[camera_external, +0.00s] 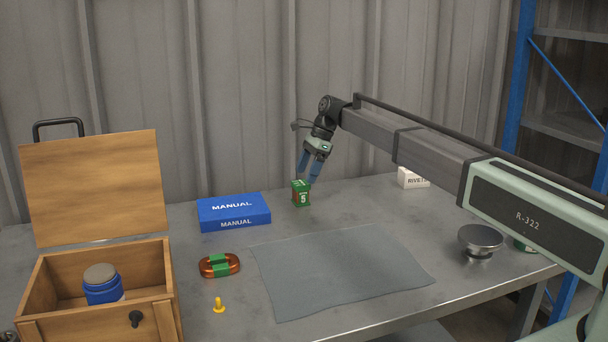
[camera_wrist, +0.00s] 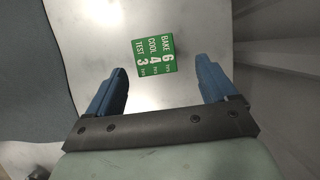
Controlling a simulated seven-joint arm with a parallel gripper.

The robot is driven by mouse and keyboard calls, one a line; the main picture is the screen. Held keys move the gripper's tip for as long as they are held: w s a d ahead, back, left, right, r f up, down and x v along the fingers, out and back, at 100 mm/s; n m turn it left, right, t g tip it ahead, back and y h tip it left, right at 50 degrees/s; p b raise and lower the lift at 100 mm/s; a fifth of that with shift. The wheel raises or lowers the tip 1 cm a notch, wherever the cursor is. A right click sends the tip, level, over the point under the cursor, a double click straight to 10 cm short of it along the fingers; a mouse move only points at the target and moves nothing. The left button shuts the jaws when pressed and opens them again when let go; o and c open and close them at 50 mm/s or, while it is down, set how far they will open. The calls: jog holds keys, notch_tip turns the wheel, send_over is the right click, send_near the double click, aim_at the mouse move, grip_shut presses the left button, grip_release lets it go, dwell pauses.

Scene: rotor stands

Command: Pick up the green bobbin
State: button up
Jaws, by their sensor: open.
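No thing in view is plainly a green bobbin. A small green and brown block (camera_external: 301,193) with a white number stands on the table beside the blue manual box. In the wrist view a green printed face of a block (camera_wrist: 154,57) shows ahead of the gap between my fingers. My gripper (camera_external: 307,177) is open just above the block; its two blue fingers also show in the wrist view (camera_wrist: 161,68), with nothing gripped. A green thing (camera_external: 525,245) at the right is mostly hidden by my arm and a metal disc stand. A copper-brown oval coil (camera_external: 206,266) has a green band.
The blue manual box (camera_external: 234,212) lies left of the block. A grey mat (camera_external: 340,270) covers the table's middle. A wooden box (camera_external: 150,290) with its lid up holds a blue jar. A yellow piece (camera_external: 219,305), a white rivet box (camera_external: 412,178) and the disc stand (camera_external: 480,238) are around.

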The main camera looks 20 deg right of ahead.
aim_at(304, 182)
jog(key=shift+s+x, duration=0.15)
jog(key=shift+x, duration=1.6)
jog(key=shift+s+x, duration=0.15)
jog(key=shift+x, duration=1.6)
jog(key=shift+c, duration=0.4)
jog(key=c, duration=1.2)
